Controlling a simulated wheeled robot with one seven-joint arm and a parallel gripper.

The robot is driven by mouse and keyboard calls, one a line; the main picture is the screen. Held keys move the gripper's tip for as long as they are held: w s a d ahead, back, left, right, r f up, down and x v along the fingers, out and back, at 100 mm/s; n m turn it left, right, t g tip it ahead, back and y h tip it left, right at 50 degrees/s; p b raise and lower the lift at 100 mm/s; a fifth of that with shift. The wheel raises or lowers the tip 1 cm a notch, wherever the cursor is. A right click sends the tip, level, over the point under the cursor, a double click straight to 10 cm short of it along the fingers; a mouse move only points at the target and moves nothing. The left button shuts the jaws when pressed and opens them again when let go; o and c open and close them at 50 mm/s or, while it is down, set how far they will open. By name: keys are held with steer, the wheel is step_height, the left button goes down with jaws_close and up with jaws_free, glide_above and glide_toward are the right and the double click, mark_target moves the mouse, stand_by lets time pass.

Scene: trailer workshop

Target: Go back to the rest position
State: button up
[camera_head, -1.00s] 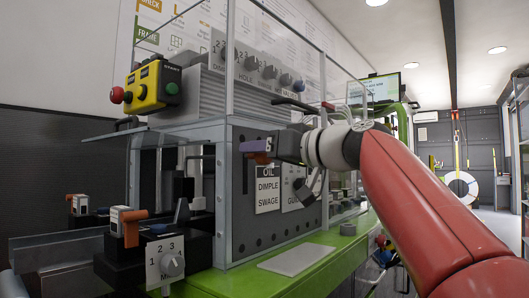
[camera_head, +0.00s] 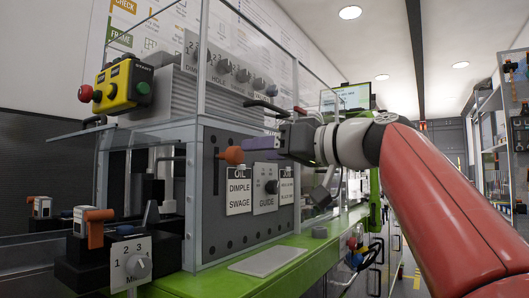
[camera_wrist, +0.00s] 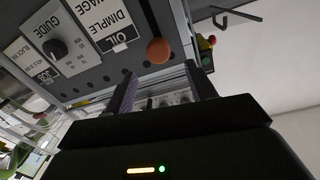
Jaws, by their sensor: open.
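My gripper (camera_head: 250,145) is in front of the machine's grey front panel (camera_head: 212,215), fingers pointing left. It is open and empty. In the wrist view its two dark fingers (camera_wrist: 162,88) stand apart with nothing between them. An orange round knob (camera_head: 232,155) on a slotted lever sits just left of the fingertips in the head view. The knob also shows in the wrist view (camera_wrist: 159,50), beyond the fingers and apart from them. My red arm reaches in from the lower right.
The panel carries an oil/dimple/swage label (camera_head: 238,190) and a guide dial (camera_head: 271,187). A clear guard (camera_head: 270,50) rises above. A yellow button box (camera_head: 124,85) hangs at left. The green bench ledge (camera_head: 300,262) runs below. A shelf rack (camera_head: 495,150) stands at right.

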steer(key=s+d+f+m+g+h, duration=0.2)
steer(key=s+f, duration=0.5)
steer(key=f, duration=0.9)
steer(key=s+d+f+m+g+h+p, duration=0.1)
steer(key=s+f+h, duration=0.6)
steer(key=f, duration=0.9)
steer(key=s+d+f+m+g+h+p, duration=0.1)
steer(key=s+d+f+m+g+h, duration=0.2)
steer(key=f, duration=1.3)
steer(key=s+d+m+h, duration=0.1)
steer(key=s+d+m, duration=0.1)
steer(key=s+d, duration=0.1)
steer(key=shift+s+d+f+h, duration=0.3)
steer(key=shift+s+f, duration=0.1)
steer(key=shift+s, duration=0.35)
